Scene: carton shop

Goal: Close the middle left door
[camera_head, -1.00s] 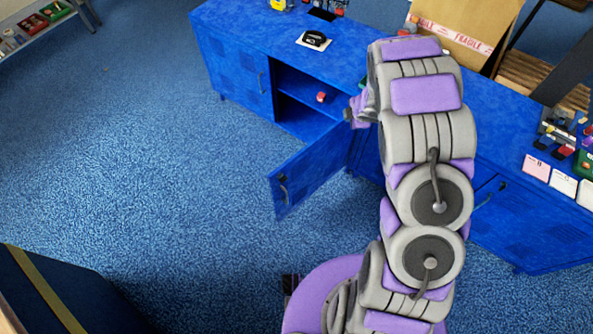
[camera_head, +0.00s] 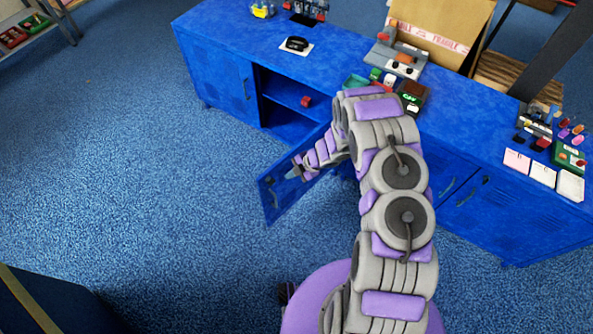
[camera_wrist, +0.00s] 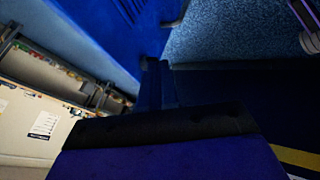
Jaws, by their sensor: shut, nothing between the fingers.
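The blue cabinet (camera_head: 215,38) runs along the back. Its middle left door (camera_head: 278,207) stands open, swung out towards me, and the compartment (camera_head: 285,117) behind it shows a shelf with a small red object (camera_head: 306,101). My gripper (camera_head: 293,175) is shut and empty, at the open door's upper outer part near the handle. I cannot tell whether it touches the door. The wrist view shows a blue panel (camera_wrist: 115,35) with a dark handle (camera_wrist: 175,20) beyond the gripper (camera_wrist: 155,82); the gripper's own body fills the lower part.
The leftmost door (camera_head: 215,80) and the doors to the right (camera_head: 480,205) look shut. The cabinet top carries a black item on a white card (camera_head: 297,44), a cardboard box (camera_head: 440,25) and several small goods. The blue carpet (camera_head: 130,170) at left is free.

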